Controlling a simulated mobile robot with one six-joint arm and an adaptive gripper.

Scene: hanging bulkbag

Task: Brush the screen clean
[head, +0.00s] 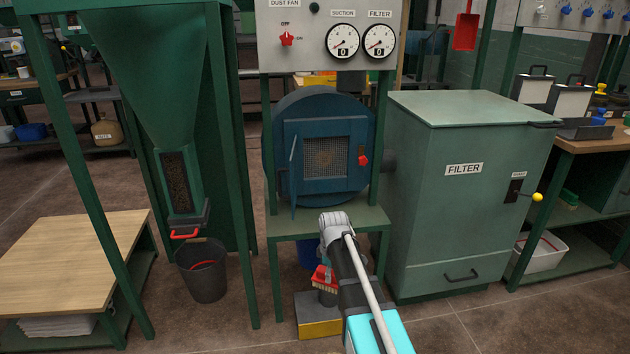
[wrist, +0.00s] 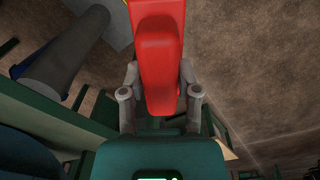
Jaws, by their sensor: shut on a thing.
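The screen (head: 326,157) is a tan mesh inside the square opening of the round blue fan housing (head: 284,112). The housing's narrow blue door (head: 293,178) stands swung open at the left of the opening. A red brush (head: 325,277) with pale bristles is below the housing, in front of the stand. In the wrist view, my gripper (wrist: 160,95) is shut on the brush's red handle (wrist: 158,50), one finger on each side. In the head view my arm hides most of the gripper. The brush is apart from the screen.
The panel (head: 330,58) above has a red dust fan knob (head: 287,39) and two gauges reading 0. The green filter cabinet (head: 460,200) stands close right. A hopper (head: 165,80) and bucket (head: 203,270) are left. A yellow-fronted box (head: 320,328) lies below.

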